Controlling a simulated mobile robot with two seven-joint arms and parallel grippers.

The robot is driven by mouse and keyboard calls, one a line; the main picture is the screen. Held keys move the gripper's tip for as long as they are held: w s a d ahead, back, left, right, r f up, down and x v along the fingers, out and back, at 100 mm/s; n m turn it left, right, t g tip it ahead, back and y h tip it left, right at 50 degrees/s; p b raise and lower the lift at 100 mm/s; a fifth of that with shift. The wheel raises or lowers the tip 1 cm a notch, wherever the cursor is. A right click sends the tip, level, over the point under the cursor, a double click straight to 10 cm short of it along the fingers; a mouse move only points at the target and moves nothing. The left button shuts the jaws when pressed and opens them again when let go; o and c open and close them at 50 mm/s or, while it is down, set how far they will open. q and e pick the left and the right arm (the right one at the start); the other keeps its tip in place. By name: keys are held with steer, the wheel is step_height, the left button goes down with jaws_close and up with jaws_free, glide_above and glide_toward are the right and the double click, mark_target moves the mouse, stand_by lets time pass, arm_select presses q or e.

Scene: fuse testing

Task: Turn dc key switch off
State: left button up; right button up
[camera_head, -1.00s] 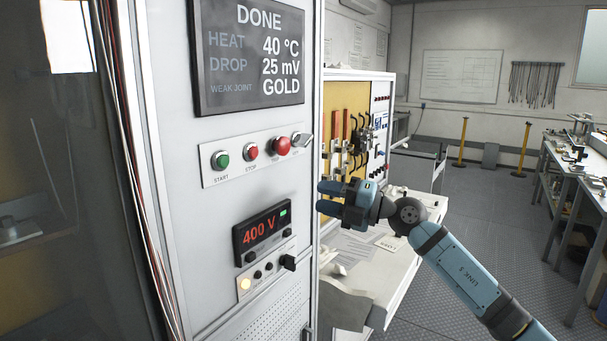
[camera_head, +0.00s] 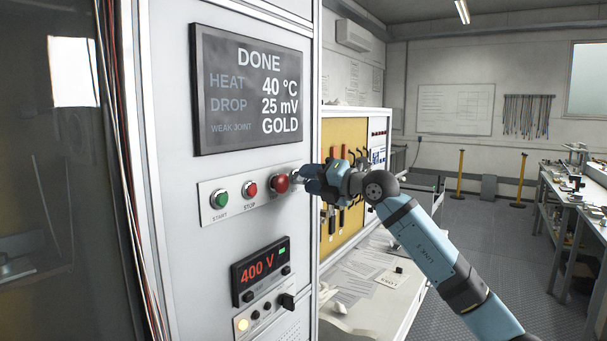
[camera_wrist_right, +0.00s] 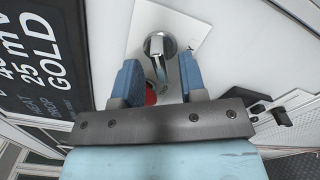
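A chrome key switch (camera_wrist_right: 158,45) with a lever sits on the white button panel (camera_head: 208,193). In the head view my right gripper (camera_head: 303,178) covers most of it, at the right end of the panel. In the wrist view the two blue fingers of the right gripper (camera_wrist_right: 158,78) are apart, with the chrome lever between them. The red mushroom button (camera_head: 280,183) is just left of the gripper and shows partly in the wrist view (camera_wrist_right: 151,95). My left gripper is out of view.
Green (camera_head: 220,195) and red (camera_head: 250,188) buttons are further left on the panel. The screen (camera_head: 250,90) above reads DONE. Below is a display (camera_head: 260,268) reading 400 V, with a black knob (camera_head: 287,301) and a lit yellow lamp (camera_head: 243,324). A yellow tool board (camera_head: 330,130) stands behind.

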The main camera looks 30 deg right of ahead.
steer(key=shift+x, duration=1.1)
steer(key=c, duration=0.6)
